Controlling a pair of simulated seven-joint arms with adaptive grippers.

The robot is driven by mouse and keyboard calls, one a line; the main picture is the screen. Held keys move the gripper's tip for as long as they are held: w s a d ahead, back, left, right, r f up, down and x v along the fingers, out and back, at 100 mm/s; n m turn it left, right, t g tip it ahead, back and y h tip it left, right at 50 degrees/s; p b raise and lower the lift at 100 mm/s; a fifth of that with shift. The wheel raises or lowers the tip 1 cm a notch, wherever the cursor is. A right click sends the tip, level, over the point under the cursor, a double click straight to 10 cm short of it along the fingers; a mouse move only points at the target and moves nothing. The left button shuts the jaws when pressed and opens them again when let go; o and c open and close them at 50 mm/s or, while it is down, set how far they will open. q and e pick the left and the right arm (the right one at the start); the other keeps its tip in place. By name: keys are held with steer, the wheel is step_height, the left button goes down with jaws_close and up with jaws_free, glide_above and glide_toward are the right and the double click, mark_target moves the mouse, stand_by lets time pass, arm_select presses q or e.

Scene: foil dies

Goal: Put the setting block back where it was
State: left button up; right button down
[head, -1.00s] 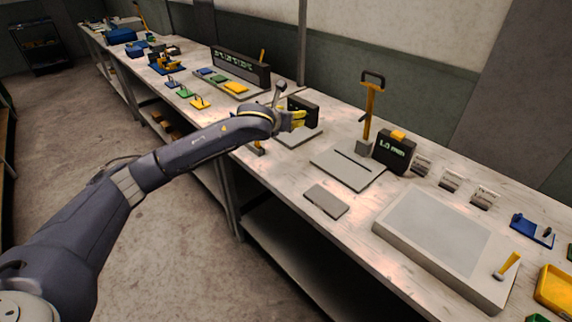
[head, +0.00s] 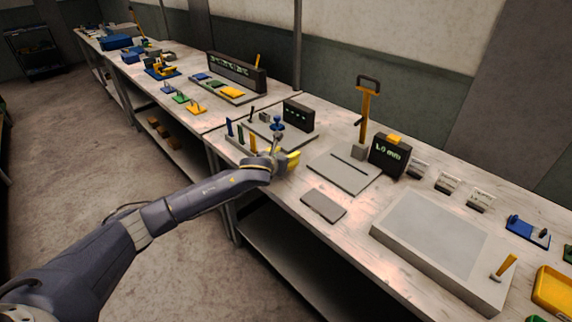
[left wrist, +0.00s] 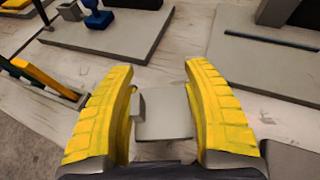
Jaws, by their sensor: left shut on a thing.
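My left gripper (head: 286,161) hangs over the front part of the bench, left of the slotted grey plate (head: 345,171). In the left wrist view its yellow fingers (left wrist: 163,110) are shut on a grey block (left wrist: 165,118) with a small raised piece at its left side; I take this to be the setting block. The block is hidden behind the fingers in the head view. A grey base (head: 259,131) with a blue knobbed post (head: 277,123) and a dark display lies just beyond the gripper. My right gripper is not in view.
A rack of upright coloured strips (head: 240,134) stands left of the gripper. A flat grey plate (head: 323,205) lies at the front edge. A yellow-handled upright tool (head: 367,110) and a "1.0 mm" display (head: 390,156) stand behind. A large grey slab (head: 435,235) fills the right.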

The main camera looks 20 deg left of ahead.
arm_select(q)
steer(key=shift+f, duration=1.85)
steer(key=shift+f, duration=0.15)
steer(key=o, duration=1.5)
steer(key=shift+c, duration=0.2)
steer(key=shift+s, duration=0.1)
steer(key=v, duration=1.2)
